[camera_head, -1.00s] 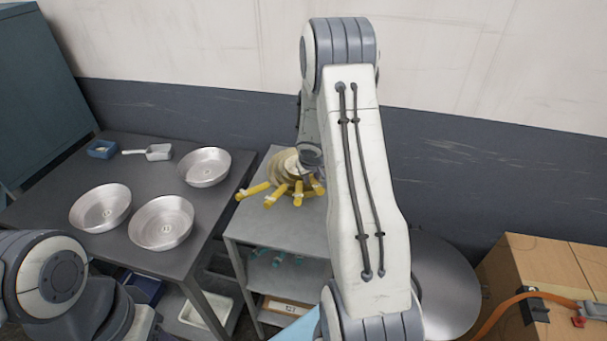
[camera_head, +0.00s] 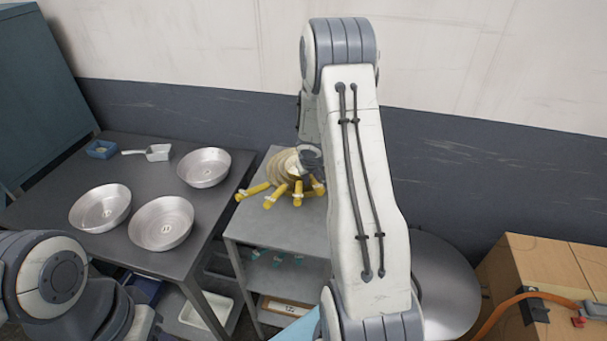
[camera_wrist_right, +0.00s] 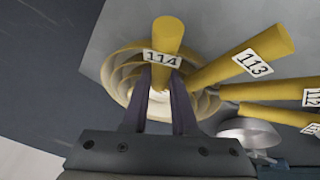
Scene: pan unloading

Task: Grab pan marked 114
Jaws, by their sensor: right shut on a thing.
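The pan marked 114 (camera_wrist_right: 165,38) shows its yellow handle and white label at the top middle of the right wrist view. My right gripper (camera_wrist_right: 162,75) is shut on this handle, just below the label. In the head view the stack of pans with yellow handles (camera_head: 283,193) sits on the grey shelf cart (camera_head: 250,225). My right arm hides part of the stack and the right fingertips there. Handles marked 113 (camera_wrist_right: 245,65) and 112 (camera_wrist_right: 285,92) fan out to the right, with another partly cut off. My left arm shows at the lower left, but its gripper is out of view.
Several shiny round pans, one of them nearest the front (camera_head: 160,235), stand on the dark table (camera_head: 130,150) at left. A scoop (camera_head: 157,152) and a small blue box (camera_head: 102,149) lie behind them. Cardboard boxes (camera_head: 545,275) stand at the right.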

